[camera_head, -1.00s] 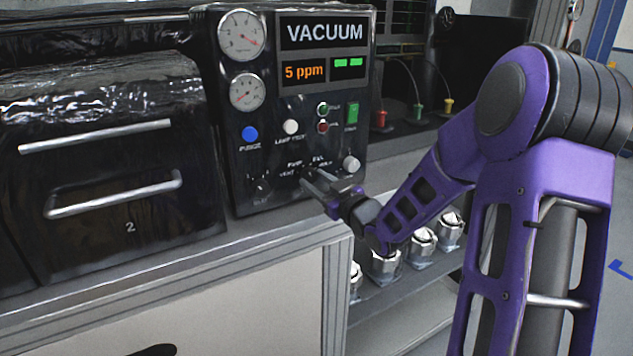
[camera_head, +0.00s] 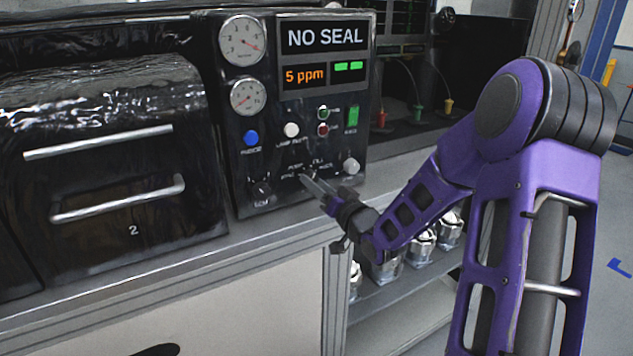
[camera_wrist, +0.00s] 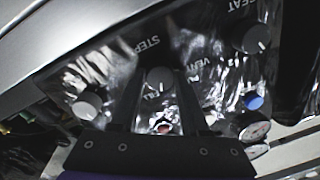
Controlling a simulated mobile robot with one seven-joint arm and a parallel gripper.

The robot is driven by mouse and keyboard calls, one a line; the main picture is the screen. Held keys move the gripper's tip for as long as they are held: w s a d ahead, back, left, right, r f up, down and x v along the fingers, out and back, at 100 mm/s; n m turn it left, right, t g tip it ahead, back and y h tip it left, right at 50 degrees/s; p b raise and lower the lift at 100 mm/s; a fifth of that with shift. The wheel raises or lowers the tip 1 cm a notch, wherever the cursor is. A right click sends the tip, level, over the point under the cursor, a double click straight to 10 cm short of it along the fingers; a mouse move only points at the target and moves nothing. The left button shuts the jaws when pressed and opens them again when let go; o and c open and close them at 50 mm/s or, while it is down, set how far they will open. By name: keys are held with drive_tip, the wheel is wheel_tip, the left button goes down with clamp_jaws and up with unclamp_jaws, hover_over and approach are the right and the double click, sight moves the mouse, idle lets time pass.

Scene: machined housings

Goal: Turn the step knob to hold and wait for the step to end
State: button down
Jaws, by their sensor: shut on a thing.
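The step knob (camera_wrist: 159,78) is a grey round knob on the black control panel (camera_head: 285,105), with a white pointer mark. In the wrist view my gripper (camera_wrist: 159,88) has one finger on each side of it and is shut on it. In the head view my gripper (camera_head: 312,184) reaches the lower panel from the right, and its fingers largely hide the knob. STEP, VENT and FILL lettering surrounds the knob; which position its pointer marks is hard to tell.
Another dark knob (camera_wrist: 254,38) is to one side, and a pale round knob (camera_wrist: 88,106) to the other. A blue button (camera_head: 251,138) and two gauges (camera_head: 243,40) are on the panel. Metal housings (camera_head: 420,243) sit on the shelf below.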

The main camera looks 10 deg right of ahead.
drive_tip(key=m+p, duration=0.1)
drive_tip(key=m, duration=0.4)
drive_tip(key=shift+m+p, duration=0.4)
drive_tip(key=shift+a+m+h+p, duration=0.1)
drive_tip(key=shift+m+h+p, duration=0.25)
drive_tip(key=shift+m, duration=1.75)
drive_tip(key=shift+c, duration=2)
unclamp_jaws()
drive_tip(key=shift+s, duration=0.15)
drive_tip(key=v, duration=1.2)
drive_tip(key=shift+f, duration=0.2)
drive_tip(key=shift+a, duration=0.15)
